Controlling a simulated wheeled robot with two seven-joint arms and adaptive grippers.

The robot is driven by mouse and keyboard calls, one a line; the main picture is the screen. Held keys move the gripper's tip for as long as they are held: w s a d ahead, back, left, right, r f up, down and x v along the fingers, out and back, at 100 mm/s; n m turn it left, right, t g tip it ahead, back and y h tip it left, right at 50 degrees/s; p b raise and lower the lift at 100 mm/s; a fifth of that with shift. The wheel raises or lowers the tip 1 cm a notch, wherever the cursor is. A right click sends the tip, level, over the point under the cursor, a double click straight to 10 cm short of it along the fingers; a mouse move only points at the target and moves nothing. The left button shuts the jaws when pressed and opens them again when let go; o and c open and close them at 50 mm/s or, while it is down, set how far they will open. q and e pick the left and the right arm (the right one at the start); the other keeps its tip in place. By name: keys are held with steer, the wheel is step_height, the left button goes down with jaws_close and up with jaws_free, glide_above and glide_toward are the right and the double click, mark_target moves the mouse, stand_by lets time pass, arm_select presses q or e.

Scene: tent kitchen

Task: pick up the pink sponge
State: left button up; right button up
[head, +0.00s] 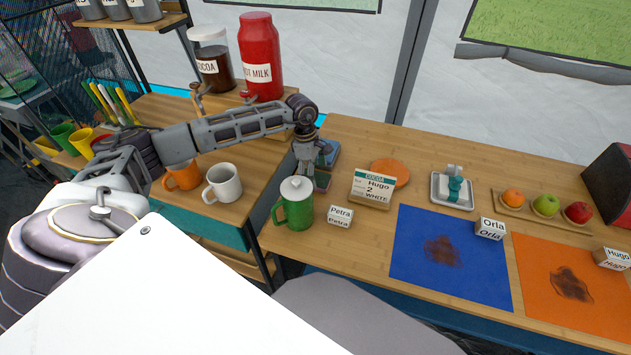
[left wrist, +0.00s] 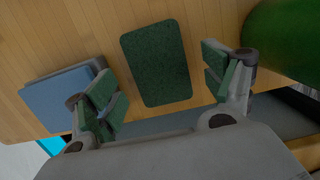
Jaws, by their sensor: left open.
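A small rectangular pad with a dark green, rough top (left wrist: 157,62) lies flat on the counter in the left wrist view. It seems to be the sponge; no pink shows clearly on its top. In the head view it shows partly (head: 322,181), just right of my left gripper (head: 307,170). My left gripper is open, with its two green-padded fingers apart, one on each side of the pad in the wrist picture. Nothing is between the fingers that I can see as held. My right gripper is not in view.
A green lidded mug (head: 297,205) stands close in front of the gripper. Folded blue cloths (left wrist: 58,97) lie on the pad's other side. A Petra block (head: 340,216), a cocoa order card (head: 372,188) and an orange disc (head: 392,172) stand to the right.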

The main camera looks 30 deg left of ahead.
arm_select(q)
steer(key=shift+w+d+f, duration=0.1)
steer(key=shift+d+f, duration=0.05)
steer(key=shift+f, duration=0.5)
steer(key=shift+d+f, duration=0.1)
steer(key=shift+f, duration=0.55)
steer(key=c, duration=0.8)
steer(key=shift+o, duration=0.2)
